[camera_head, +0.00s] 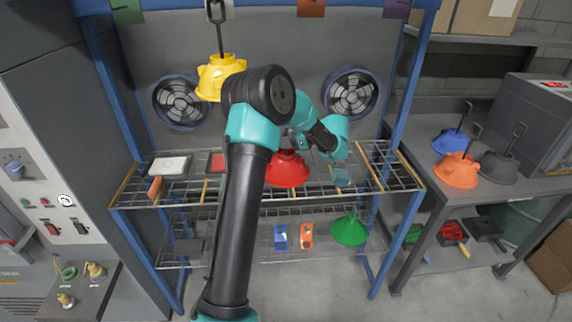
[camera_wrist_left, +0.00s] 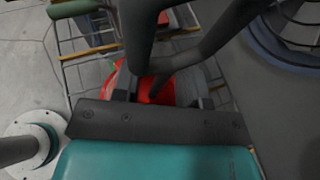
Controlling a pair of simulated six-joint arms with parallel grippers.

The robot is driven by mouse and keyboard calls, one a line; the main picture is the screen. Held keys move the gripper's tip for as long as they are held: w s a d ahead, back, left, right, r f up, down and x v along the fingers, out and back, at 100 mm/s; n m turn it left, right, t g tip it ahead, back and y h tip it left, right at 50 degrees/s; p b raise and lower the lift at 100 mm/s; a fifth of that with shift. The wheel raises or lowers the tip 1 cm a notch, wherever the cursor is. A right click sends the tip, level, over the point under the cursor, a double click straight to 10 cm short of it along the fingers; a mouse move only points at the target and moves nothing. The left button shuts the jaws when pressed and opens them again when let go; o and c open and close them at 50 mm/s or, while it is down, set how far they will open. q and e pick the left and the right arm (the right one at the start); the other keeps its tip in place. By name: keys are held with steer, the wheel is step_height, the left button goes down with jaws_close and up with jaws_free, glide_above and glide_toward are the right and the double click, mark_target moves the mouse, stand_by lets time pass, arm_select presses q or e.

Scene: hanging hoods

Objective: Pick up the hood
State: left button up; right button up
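A red hood (camera_head: 288,171) sits on the upper wire shelf, below and partly behind my left arm. My left gripper (camera_head: 297,141) is just above it, mostly hidden by my own wrist. In the left wrist view the gripper's fingers (camera_wrist_left: 167,94) stand apart with the red hood (camera_wrist_left: 155,88) beyond them. Dark rods, seemingly the hood's hook, pass between or in front of the fingers; contact cannot be told. A yellow hood (camera_head: 218,78) hangs by a black hook at the top. My right gripper is not in view.
The blue rack (camera_head: 404,128) has posts on both sides and fans behind. A green hood (camera_head: 350,231) is on its lower level. A white box (camera_head: 169,166) lies on the upper shelf. Blue (camera_head: 449,142), orange (camera_head: 456,173) and grey (camera_head: 496,168) hoods stand on the right bench.

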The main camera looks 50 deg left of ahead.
arm_select(q)
steer(key=shift+c, duration=0.4)
jaws_close()
